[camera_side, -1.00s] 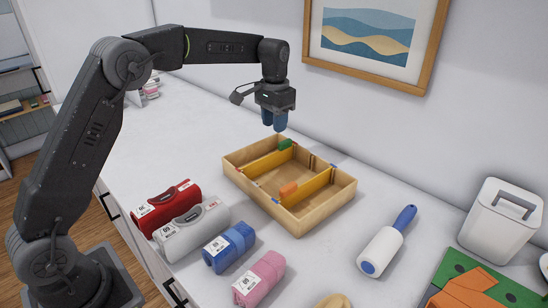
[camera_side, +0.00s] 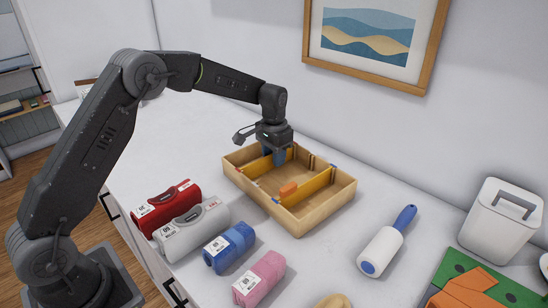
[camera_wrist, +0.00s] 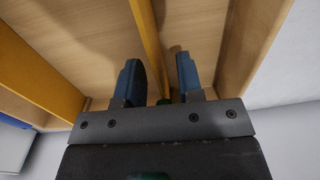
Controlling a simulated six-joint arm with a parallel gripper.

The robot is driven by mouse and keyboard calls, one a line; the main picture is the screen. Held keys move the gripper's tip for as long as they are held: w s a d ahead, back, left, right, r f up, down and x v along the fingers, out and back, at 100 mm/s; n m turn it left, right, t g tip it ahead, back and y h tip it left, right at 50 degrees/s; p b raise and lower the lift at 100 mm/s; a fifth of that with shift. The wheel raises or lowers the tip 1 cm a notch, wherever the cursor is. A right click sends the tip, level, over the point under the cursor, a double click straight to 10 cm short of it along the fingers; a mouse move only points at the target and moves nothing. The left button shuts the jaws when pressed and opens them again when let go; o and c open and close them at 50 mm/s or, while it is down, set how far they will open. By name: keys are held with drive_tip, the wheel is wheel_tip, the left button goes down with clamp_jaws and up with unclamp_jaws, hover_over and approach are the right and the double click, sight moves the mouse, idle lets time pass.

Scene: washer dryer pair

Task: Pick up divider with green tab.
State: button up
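The divider with the green tab (camera_side: 256,167) is a yellow strip standing across the wooden box (camera_side: 318,219). In the side view my gripper (camera_side: 273,158) is low over its far end and hides the green tab. In the wrist view, the blue fingers of my gripper (camera_wrist: 158,82) are apart, with the yellow divider (camera_wrist: 147,35) running between them. A bit of green tab (camera_wrist: 164,101) shows between the fingers near the gripper body. I cannot tell whether either finger touches the divider.
Several rolled cloths (camera_side: 230,248) lie in front. A lint roller (camera_side: 386,242) and white bin (camera_side: 503,220) are right.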

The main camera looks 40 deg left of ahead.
clamp_jaws()
drive_tip(key=shift+r, duration=0.15)
wheel_tip(320, 180, up, 10)
drive_tip(key=shift+f, duration=0.1)
idle(0.5)
